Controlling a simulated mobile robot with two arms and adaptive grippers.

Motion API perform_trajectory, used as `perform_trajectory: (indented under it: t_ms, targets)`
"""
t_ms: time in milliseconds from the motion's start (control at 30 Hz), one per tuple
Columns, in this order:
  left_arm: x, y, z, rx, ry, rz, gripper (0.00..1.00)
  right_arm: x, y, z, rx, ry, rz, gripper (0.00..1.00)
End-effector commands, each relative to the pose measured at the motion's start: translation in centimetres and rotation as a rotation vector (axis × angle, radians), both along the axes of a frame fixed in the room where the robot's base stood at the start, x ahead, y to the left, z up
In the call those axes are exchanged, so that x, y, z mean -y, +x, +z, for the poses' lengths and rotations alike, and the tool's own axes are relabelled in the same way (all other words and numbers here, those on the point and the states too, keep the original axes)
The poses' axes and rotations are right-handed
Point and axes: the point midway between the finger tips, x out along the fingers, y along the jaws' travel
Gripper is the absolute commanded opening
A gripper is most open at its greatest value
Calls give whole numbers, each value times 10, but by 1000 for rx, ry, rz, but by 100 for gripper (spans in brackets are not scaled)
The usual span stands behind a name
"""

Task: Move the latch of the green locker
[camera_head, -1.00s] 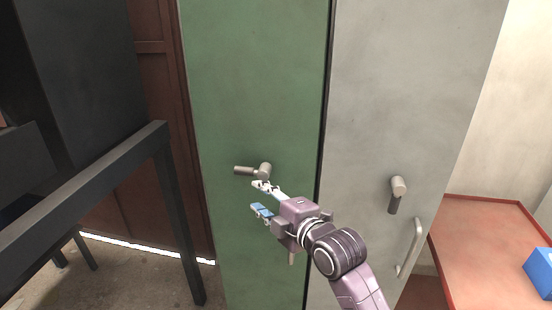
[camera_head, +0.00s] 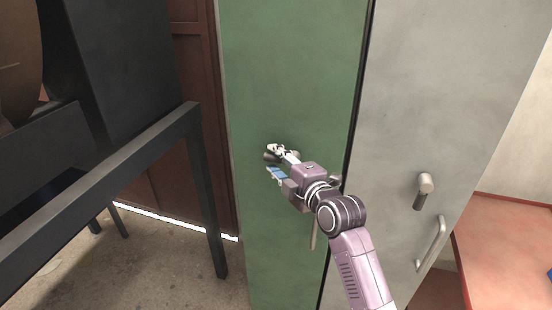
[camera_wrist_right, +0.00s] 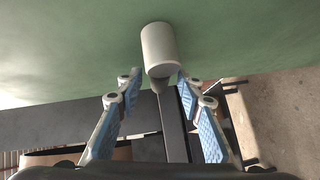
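The green locker (camera_head: 290,85) stands in the middle of the head view. Its latch (camera_head: 269,156) is mostly hidden behind my right gripper's fingers there; only a dark bit shows. In the right wrist view the latch (camera_wrist_right: 158,48) is a pale grey cylinder against the green door, just beyond and between the two fingertips. My right gripper (camera_head: 274,162) is at the latch, its blue-padded fingers apart, with nothing held between them. I cannot tell whether a finger touches the latch. My left gripper is not in view.
A grey locker (camera_head: 445,110) with its own latch (camera_head: 424,188) and a bar handle (camera_head: 431,244) adjoins on the right. A red-edged table (camera_head: 505,250) stands at far right. A dark metal frame (camera_head: 120,165) stands at left, with open floor (camera_head: 165,265) beside it.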

Motion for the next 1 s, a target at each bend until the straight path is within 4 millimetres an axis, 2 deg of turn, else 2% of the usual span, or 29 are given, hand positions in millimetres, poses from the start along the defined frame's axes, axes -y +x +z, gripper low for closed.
perform_trajectory:
  t_ms: [233, 567, 1000]
  targets:
    - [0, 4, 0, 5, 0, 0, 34, 0, 1, 0, 0, 0, 0, 34]
    - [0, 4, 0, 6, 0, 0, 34, 0, 0, 0, 0, 0, 0, 0]
    - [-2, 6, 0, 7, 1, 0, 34, 1, 5, -1, -3, -13, 0, 0]
